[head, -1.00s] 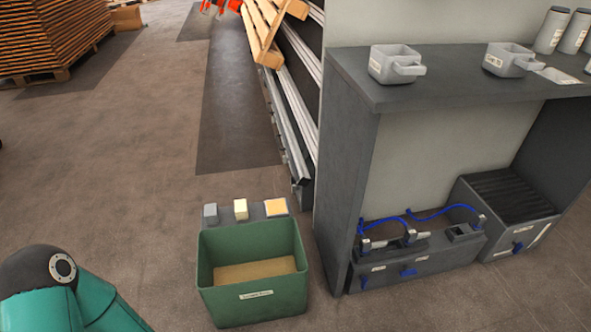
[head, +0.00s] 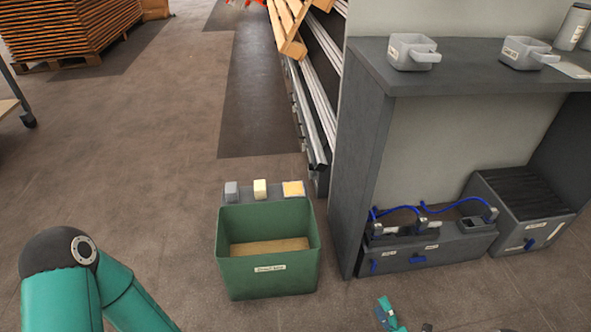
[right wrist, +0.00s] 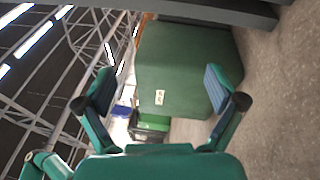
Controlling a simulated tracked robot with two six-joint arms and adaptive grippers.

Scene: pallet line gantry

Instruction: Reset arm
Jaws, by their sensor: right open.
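My right gripper (head: 390,312) shows at the bottom edge of the head view, right of the green bin and in front of the grey workbench. In the right wrist view its two fingers (right wrist: 160,88) are spread apart with nothing between them. The green bin (right wrist: 185,65) fills the view beyond the fingers, apart from them. My left arm's green links and dark joint are at the lower left of the head view. My left gripper is outside the frame.
The labelled green bin (head: 268,275) stands on the floor, with small blocks on a ledge behind it. A grey workbench (head: 365,150) with handled cups (head: 412,52) stands at right. A pallet stack (head: 70,28) is far left. The floor between is clear.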

